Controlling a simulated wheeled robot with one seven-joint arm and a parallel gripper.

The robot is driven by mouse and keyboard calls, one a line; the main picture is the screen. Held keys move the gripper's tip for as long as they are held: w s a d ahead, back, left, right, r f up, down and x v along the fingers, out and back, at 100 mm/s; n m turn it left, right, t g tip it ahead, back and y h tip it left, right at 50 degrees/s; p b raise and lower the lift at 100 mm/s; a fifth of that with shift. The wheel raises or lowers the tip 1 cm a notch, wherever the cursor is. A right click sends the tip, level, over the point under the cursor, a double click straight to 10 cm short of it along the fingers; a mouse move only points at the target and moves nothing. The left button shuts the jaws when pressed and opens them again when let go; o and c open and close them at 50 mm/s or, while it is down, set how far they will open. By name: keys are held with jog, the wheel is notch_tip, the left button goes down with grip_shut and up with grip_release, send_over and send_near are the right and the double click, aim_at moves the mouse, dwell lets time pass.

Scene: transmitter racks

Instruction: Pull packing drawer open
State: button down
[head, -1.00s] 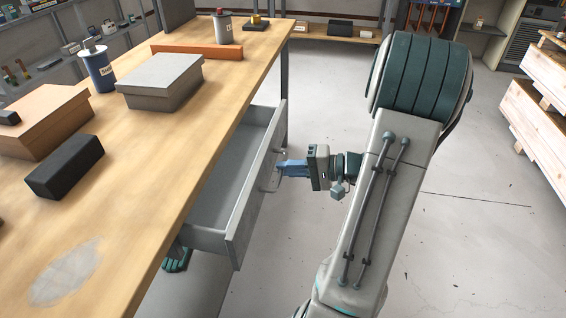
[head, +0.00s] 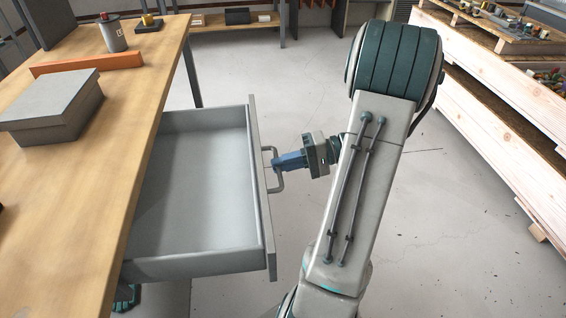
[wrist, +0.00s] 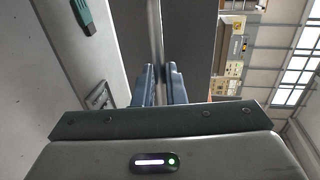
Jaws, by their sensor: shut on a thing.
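The packing drawer (head: 190,190) is a grey metal drawer under the wooden workbench (head: 110,160). It stands well out from the bench and its inside looks empty. Its front panel (head: 259,190) carries a bar handle (head: 280,170). My gripper (head: 276,163) is shut on the handle from the right, with its blue fingers at the bar. In the wrist view the two fingers (wrist: 159,85) stand close together on either side of a thin grey bar.
A grey box (head: 55,105), an orange bar (head: 85,62) and a grey canister (head: 112,33) stand on the bench. A wooden crate stack (head: 490,100) is at the right. The floor between is clear.

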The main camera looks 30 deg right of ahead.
jog(key=c, duration=1.5)
grip_release()
jog(key=shift+d, duration=0.1)
jog(key=p+v, duration=0.2)
jog(key=v, duration=1.1)
jog(key=shift+d+p, duration=0.35)
jog(key=shift+s+r, duration=0.1)
jog(key=shift+s, duration=0.05)
